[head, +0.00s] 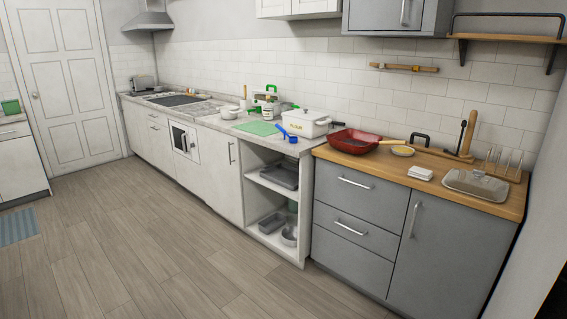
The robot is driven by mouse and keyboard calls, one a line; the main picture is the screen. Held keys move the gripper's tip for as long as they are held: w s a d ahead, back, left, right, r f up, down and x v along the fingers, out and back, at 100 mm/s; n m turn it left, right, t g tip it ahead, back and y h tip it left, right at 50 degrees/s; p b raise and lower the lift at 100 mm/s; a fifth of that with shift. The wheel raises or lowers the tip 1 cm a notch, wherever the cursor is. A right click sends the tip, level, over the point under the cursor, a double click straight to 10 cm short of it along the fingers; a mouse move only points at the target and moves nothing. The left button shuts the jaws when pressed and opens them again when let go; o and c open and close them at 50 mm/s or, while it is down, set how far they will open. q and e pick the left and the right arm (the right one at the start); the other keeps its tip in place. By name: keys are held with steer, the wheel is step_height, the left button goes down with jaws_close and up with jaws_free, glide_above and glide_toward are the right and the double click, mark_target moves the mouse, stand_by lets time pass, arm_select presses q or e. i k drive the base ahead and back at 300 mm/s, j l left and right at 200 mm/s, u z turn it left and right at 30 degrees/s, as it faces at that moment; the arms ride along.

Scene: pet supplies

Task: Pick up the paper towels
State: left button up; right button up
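No roll of paper towels can be made out for sure. A small white stack (420,173), perhaps folded paper towels or napkins, lies near the front edge of the wooden counter (375,167) at the right. An upright wooden post (467,134) stands at the back of that counter, with no roll visible on it. Neither of my grippers is in view.
A red pan (352,142), a small yellow-filled dish (402,151) and a lidded glass dish (476,185) share the wooden counter. A white pot (306,124) and green board (258,128) sit on the pale counter. The wooden floor (150,230) is clear.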

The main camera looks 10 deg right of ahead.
mark_target(424, 175)
steer(key=i+j+z, duration=0.1)
steer(key=i, duration=0.55)
steer(key=i+j+z, duration=0.1)
steer(key=i, duration=0.5)
